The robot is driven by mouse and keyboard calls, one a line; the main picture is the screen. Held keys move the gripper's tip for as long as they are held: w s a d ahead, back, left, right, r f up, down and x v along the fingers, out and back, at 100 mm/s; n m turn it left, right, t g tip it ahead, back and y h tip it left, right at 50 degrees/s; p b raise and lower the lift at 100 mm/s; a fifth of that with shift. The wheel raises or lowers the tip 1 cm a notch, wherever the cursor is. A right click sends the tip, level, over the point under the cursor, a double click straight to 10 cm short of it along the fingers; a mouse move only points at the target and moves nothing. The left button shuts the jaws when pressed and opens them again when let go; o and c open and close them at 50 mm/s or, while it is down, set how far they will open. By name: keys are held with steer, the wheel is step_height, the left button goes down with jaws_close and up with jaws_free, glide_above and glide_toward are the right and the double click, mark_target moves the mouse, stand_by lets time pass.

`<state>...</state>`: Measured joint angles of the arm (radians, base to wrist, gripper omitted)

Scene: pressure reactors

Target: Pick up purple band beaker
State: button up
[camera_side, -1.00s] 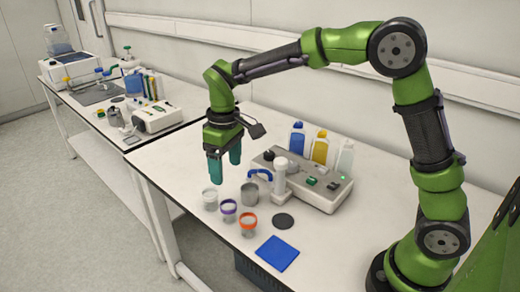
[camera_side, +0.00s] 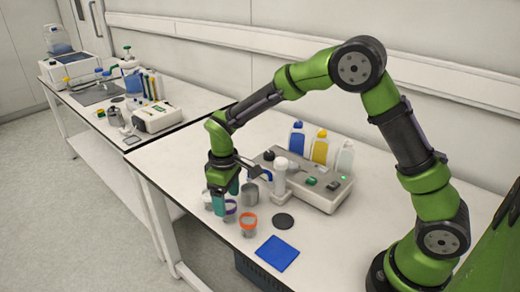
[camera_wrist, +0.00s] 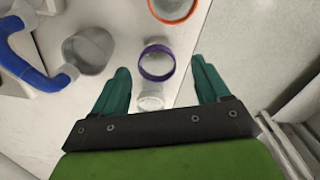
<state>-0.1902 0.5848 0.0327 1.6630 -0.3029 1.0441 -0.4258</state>
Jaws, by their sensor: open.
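The purple band beaker (camera_side: 230,208) is a small clear beaker with a purple ring. It stands upright near the front edge of the white table, partly hidden by my gripper in the side view. In the wrist view the purple band beaker (camera_wrist: 156,63) lies between and a little beyond my fingertips. My gripper (camera_side: 226,198) points down close to it; its two teal fingers (camera_wrist: 160,75) are open and spread to either side, with nothing held.
An orange band beaker (camera_side: 248,224) stands to the right, and a clear beaker (camera_wrist: 150,97) sits close on the other side. A grey metal cup (camera_side: 250,194) and a reactor unit (camera_side: 318,190) with a blue tube stand behind. A blue mat (camera_side: 278,253) lies right.

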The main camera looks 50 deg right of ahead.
mark_target(228, 208)
step_height(228, 208, down, 5)
steer(key=shift+d+r, duration=0.15)
steer(key=shift+w, duration=0.1)
steer(key=c, duration=1.1)
steer(key=shift+o, duration=0.2)
steer(key=shift+r, duration=0.1)
